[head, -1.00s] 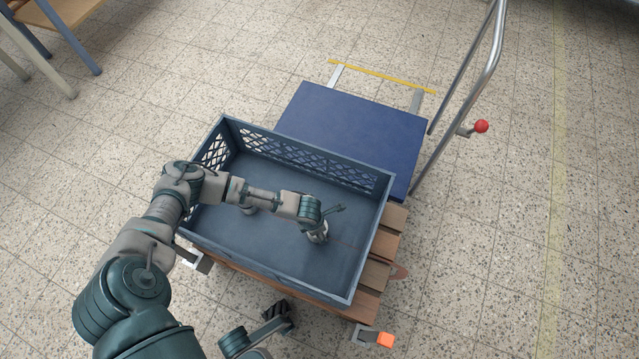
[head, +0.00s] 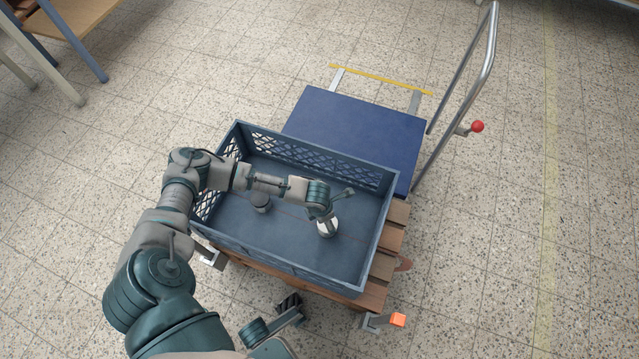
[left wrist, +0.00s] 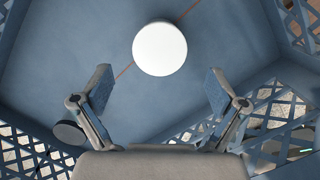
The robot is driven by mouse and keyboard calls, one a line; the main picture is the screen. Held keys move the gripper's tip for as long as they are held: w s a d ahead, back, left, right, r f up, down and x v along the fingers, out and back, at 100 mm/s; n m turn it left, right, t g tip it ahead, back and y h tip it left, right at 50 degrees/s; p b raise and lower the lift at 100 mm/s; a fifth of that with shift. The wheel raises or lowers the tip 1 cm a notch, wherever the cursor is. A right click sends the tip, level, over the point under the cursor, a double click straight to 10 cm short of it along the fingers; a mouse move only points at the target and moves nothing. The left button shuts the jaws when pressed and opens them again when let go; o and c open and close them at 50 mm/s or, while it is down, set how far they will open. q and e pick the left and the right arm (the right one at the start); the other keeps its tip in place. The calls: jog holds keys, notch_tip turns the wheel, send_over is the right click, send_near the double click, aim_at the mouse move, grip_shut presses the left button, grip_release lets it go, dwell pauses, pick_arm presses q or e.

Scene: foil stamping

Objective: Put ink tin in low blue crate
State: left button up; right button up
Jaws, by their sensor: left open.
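A round tin with a plain white top (head: 327,229) stands upright on the floor of the blue-grey crate (head: 352,291), towards its right side. In the left wrist view the white top (left wrist: 159,49) lies just beyond my fingertips, with crate floor visible around it. My left gripper (left wrist: 160,88) is open and empty, its two fingers spread wide above the crate floor. A second, grey round tin (head: 260,203) stands farther left in the crate, and its dark top (left wrist: 69,133) shows beside my left finger. My right gripper (head: 289,303) is below the crate's near side, small and dark.
The crate has lattice walls and rests on a wooden pallet (head: 392,240). Behind it is a flat blue platform (head: 350,128) with a metal handle (head: 481,72) and a red knob (head: 477,126). A clamp with an orange block (head: 398,320) sits at the near right. Tiled floor surrounds it.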

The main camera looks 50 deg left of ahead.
pick_arm(q)
jog(key=shift+s+a+r+p, duration=0.1)
jog(key=shift+s+r+p, duration=0.1)
jog(key=shift+r, duration=0.5)
jog(key=shift+s+r+p, duration=0.1)
jog(key=shift+r+p, duration=0.05)
jog(key=shift+r, duration=0.5)
